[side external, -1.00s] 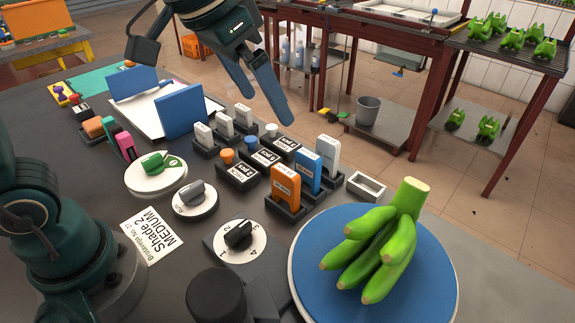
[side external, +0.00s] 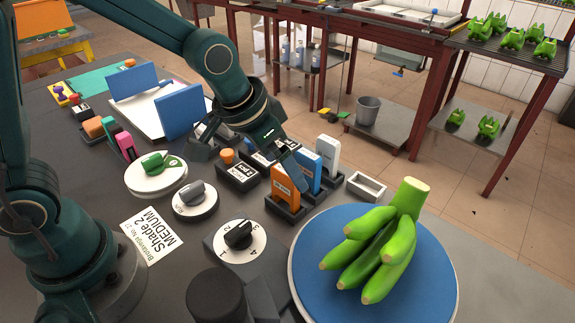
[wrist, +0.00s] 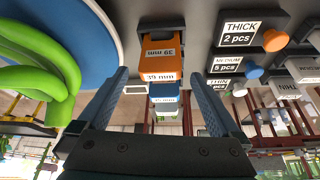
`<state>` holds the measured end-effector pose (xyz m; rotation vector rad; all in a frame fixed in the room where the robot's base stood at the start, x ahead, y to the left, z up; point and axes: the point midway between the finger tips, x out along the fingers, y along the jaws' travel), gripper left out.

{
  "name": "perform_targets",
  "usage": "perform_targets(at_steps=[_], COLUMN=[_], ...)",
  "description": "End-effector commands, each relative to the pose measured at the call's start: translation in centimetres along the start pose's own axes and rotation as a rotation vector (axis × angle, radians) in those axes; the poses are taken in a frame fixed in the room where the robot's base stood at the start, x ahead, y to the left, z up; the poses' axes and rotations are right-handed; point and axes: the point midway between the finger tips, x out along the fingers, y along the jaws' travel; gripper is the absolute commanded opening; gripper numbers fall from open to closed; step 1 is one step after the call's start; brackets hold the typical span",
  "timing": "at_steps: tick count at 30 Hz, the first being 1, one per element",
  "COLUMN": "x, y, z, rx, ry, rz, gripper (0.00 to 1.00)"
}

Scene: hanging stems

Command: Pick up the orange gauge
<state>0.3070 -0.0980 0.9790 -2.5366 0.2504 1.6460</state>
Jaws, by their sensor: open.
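The orange gauge (side external: 286,188) stands upright in a dark holder, in front of a blue gauge (side external: 309,166) and a white gauge (side external: 328,152). In the wrist view the orange gauge (wrist: 160,66) reads 39 mm and lies between the two fingers, with a visible gap on each side. My gripper (side external: 288,158) is open and empty, its fingers at the top of the orange gauge in the side view. It also shows in the wrist view (wrist: 161,74). The far finger is partly hidden behind the gauges in the side view.
A blue turntable (side external: 312,277) with green bananas (side external: 376,247) stands close on the right. Labelled button blocks (side external: 238,176) stand left of the gauges. A dial (side external: 239,236) is in front. A small open white tray (side external: 366,186) sits right of the gauges.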

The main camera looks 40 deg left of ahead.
Motion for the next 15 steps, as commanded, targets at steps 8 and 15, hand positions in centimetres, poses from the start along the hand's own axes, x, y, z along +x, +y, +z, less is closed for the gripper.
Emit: perform_targets(at_steps=[8, 15], x=[2.3, 4.7], y=[0.0, 0.0], z=[0.2, 0.2], rx=[0.000, 0.000], ry=[-0.004, -0.002], rz=[0.000, -0.001], gripper=[1.00, 1.00])
